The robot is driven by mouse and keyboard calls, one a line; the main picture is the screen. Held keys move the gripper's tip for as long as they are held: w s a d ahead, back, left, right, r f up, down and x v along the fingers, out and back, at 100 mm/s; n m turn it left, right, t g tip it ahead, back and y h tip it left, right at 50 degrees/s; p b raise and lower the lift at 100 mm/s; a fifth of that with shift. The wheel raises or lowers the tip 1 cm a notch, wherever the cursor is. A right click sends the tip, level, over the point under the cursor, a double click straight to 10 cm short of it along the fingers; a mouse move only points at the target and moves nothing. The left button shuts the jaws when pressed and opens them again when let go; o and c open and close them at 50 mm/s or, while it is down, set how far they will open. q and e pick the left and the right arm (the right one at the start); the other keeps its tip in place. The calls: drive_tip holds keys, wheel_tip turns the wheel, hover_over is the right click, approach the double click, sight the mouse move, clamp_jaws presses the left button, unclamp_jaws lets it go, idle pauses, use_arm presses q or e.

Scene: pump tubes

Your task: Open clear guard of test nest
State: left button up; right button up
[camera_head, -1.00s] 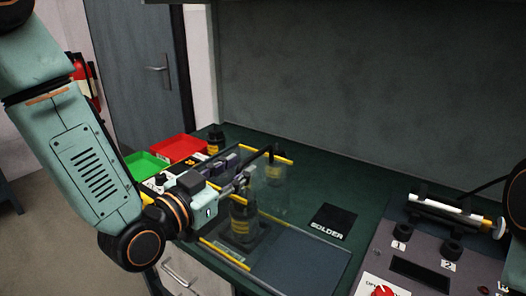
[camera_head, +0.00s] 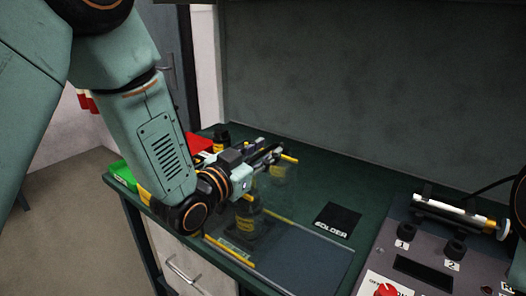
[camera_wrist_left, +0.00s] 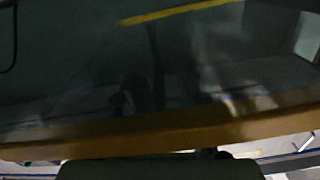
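The clear guard (camera_head: 289,158) has yellow edge strips and stands on the green bench left of centre; its see-through panels are faint. A dark bottle with a yellow label (camera_head: 248,207) shows through or beside it. My left gripper (camera_head: 270,154) is at the guard's upper part, near the far yellow strip. I cannot tell whether it touches the guard, or how far its fingers are apart. In the left wrist view a yellow strip (camera_wrist_left: 180,12) and a broad orange-yellow bar (camera_wrist_left: 160,130) cross the blurred picture. My right gripper is not in view.
A black SOLDER mat (camera_head: 337,219) lies on the bench. A grey panel with knobs and a white-and-black tube (camera_head: 452,206) stands at right. Red (camera_head: 200,144) and green (camera_head: 121,173) bins are at the left, partly behind my arm.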

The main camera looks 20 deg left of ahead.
use_arm(q)
drive_tip(key=shift+w+d+f, duration=0.1)
drive_tip(key=shift+w+f, duration=0.05)
drive_tip(key=shift+w, duration=0.15)
drive_tip(key=shift+c, duration=0.5)
drive_tip(key=shift+s, duration=0.3)
drive_tip(key=c, duration=0.5)
drive_tip(key=shift+w, duration=0.1)
clamp_jaws()
